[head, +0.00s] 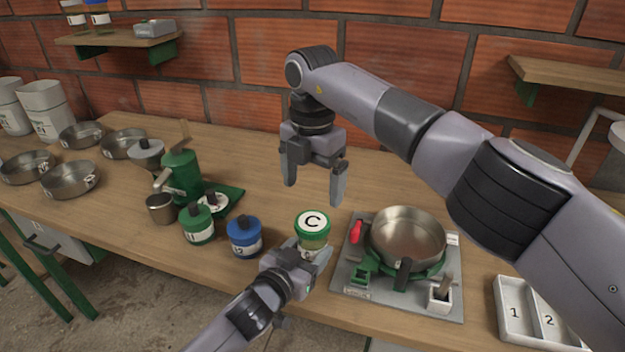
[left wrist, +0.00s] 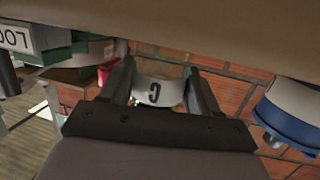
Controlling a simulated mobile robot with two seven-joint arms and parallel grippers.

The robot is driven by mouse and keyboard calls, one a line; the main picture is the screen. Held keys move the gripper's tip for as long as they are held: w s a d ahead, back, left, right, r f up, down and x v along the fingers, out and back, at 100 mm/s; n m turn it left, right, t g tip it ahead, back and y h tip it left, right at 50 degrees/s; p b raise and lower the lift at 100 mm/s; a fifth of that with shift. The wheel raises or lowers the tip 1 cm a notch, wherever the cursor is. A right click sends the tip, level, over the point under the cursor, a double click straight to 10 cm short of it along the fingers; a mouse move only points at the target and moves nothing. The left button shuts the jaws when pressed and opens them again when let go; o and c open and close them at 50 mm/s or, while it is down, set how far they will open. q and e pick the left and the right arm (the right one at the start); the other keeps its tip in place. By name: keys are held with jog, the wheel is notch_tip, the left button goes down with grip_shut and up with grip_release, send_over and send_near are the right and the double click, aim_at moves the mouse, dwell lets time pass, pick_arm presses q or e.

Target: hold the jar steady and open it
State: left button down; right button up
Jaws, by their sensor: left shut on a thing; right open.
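The jar (head: 313,231) has a green lid with a white disc marked C and stands near the table's front edge in the head view. Its white label with a C shows between the fingers in the left wrist view (left wrist: 158,92). My left gripper (head: 304,256) is shut on the jar's body below the lid; in the left wrist view its fingers (left wrist: 165,88) lie on either side of the jar. My right gripper (head: 313,190) is open and empty, pointing down above and behind the jar, apart from the lid.
A pan (head: 408,236) sits on a green burner on a grey board (head: 350,276) right of the jar. A blue canister (head: 244,238) and a green canister (head: 197,226) stand to the left, near a green grinder (head: 181,175). A numbered white tray (head: 512,318) lies at the right.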

aim_at(312, 221)
jog(key=m, duration=1.4)
jog(key=shift+f+m, duration=0.3)
jog(key=shift+f, duration=0.25)
notch_tip(312, 221, down, 7)
